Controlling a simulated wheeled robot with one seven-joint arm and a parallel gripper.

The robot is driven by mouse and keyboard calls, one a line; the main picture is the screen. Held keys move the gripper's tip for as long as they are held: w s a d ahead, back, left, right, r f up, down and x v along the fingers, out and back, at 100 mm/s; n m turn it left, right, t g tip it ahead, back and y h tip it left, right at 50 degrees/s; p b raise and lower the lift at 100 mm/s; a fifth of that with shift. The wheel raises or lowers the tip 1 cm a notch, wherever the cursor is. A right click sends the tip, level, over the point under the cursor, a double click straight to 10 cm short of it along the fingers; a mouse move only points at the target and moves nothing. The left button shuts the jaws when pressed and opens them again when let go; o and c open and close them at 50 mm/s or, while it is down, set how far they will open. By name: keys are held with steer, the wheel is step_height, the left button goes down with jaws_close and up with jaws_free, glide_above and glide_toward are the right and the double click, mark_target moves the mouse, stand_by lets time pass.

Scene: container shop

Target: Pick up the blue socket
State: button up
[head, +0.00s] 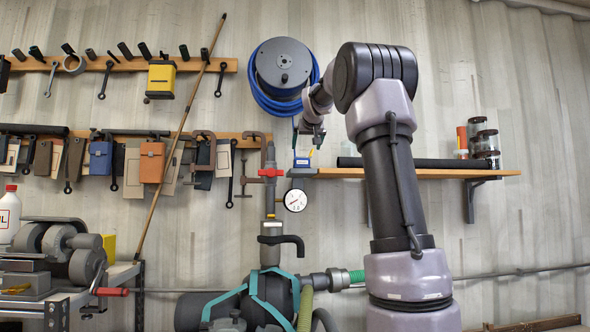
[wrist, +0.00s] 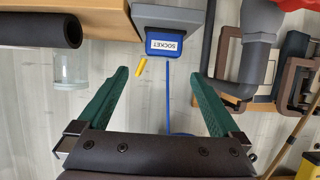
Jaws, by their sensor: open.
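The blue socket (head: 302,162) is a small blue box at the left end of the wooden shelf in the head view. In the wrist view the blue socket (wrist: 166,43) shows a white label reading SOCKET, upside down, below a grey block. A blue cable runs from it. My gripper (head: 313,139) is just above the socket in the head view. In the wrist view my gripper (wrist: 159,74) has its two green fingers wide apart with nothing between the tips. The socket lies beyond the fingertips, roughly centred between them.
The wooden shelf (head: 427,173) carries a long black tube (head: 412,163) and several jars (head: 487,140). A blue hose reel (head: 284,65) hangs above left. A red-handled valve (head: 271,172) and pressure gauge (head: 295,200) stand close to the socket's left and below it.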

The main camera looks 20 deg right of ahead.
mark_target(303, 157)
steer(key=x, duration=0.9)
steer(key=shift+w+f, duration=0.1)
steer(key=shift+w, duration=0.15)
steer(key=shift+c, duration=0.3)
steer(key=c, duration=1.5)
steer(key=shift+r, duration=0.2)
jaws_close()
